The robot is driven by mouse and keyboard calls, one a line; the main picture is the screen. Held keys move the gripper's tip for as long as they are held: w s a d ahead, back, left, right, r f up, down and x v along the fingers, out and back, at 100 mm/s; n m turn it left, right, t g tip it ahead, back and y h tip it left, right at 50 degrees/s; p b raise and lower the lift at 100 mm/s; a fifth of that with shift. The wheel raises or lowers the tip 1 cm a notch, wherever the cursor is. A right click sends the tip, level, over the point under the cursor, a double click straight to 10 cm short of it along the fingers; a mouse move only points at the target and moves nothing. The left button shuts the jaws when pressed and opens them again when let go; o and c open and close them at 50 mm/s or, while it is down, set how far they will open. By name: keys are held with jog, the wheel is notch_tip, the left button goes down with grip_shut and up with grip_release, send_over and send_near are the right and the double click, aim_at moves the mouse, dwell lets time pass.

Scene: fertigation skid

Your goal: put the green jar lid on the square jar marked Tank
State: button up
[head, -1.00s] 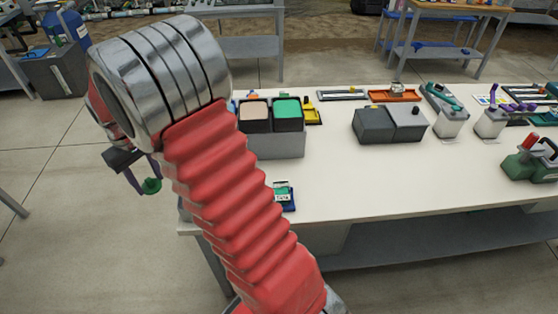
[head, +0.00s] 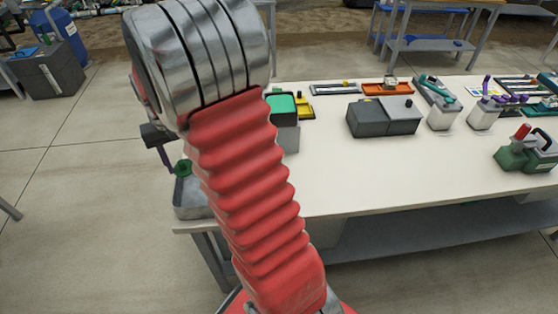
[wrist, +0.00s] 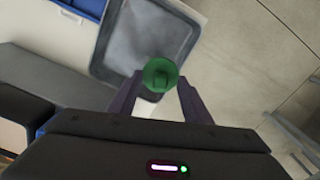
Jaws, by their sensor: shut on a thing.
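My gripper (wrist: 159,88) is shut on the green jar lid (wrist: 160,73); its two dark purple fingers sit either side of the lid in the wrist view. In the head view the lid (head: 183,168) hangs at the end of my arm, above the grey tray at the table's left edge. I cannot pick out the square jar marked Tank: no such marking is readable. Two pale containers, one with a teal top (head: 440,117) and one with a purple top (head: 484,117), stand on the right of the table. My red arm hides part of the table's left side.
The grey tray (head: 188,208) looks empty and also shows in the wrist view (wrist: 107,66). A black-rimmed green-topped bin (head: 282,105) is partly behind my arm. A dark grey box (head: 368,119) stands mid-table, a green canister (head: 520,155) at right. The front middle is clear.

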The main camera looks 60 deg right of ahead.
jog(key=s+d+m, duration=0.7)
jog(key=s+m, duration=0.1)
jog(key=s, duration=0.4)
jog(key=s+d+r+m, duration=0.1)
jog(key=s+d+m, duration=0.6)
jog(key=s, duration=0.4)
jog(key=shift+s+d+r+m, duration=0.15)
jog(key=shift+s+d+m, duration=0.15)
jog(key=shift+m, duration=0.2)
jog(key=shift+a+f, duration=0.1)
jog(key=shift+f, duration=2.55)
jog(key=o, duration=1.1)
